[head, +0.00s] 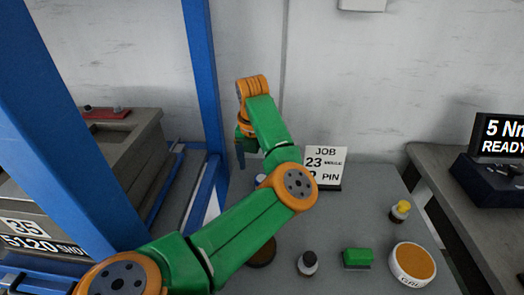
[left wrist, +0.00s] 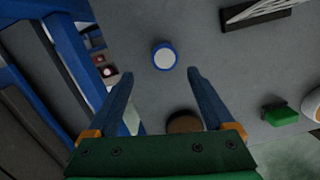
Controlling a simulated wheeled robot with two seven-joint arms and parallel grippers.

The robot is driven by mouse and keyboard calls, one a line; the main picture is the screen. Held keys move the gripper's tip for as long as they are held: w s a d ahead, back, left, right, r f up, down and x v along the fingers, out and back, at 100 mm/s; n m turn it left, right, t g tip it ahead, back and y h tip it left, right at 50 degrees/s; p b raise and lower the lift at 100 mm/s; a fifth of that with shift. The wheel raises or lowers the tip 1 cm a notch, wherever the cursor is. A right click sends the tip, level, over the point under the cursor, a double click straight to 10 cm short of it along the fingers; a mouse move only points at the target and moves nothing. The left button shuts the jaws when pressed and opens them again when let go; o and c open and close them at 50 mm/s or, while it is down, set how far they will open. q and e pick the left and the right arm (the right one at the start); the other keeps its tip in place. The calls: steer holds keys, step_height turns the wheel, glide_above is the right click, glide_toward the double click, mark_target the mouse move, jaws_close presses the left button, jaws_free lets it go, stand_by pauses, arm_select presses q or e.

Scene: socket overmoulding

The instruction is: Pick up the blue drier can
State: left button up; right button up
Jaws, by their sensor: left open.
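The blue drier can (left wrist: 164,56) shows in the left wrist view as a round white top with a blue rim, standing on the grey table. It lies just beyond and between the fingertips of my left gripper (left wrist: 160,74), with no visible contact. In the head view the can (head: 261,181) is mostly hidden behind my left arm. There my left gripper (head: 241,158) points down above the table near the blue post. It is open and empty. My right gripper is not in view.
A job sign (head: 325,165) stands behind. A brown round piece (head: 262,254), a dark-capped bottle (head: 308,264), a green block (head: 357,258), an orange-topped round tub (head: 412,264) and a yellow-capped bottle (head: 400,210) stand on the table. A blue post (head: 203,75) rises at left.

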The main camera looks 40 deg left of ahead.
mark_target(262, 178)
arm_select(q)
steer(key=shift+w+f, duration=0.1)
steer(key=shift+f, duration=0.45)
steer(key=f+p, duration=0.1)
steer(key=f, duration=0.1)
steer(key=w+f, duration=0.1)
steer(key=f, duration=0.2)
steer(key=shift+w+f+p, duration=0.2)
steer(key=shift+p, duration=0.2)
steer(key=shift+w+f, duration=0.1)
steer(key=shift+f, duration=0.25)
jaws_close()
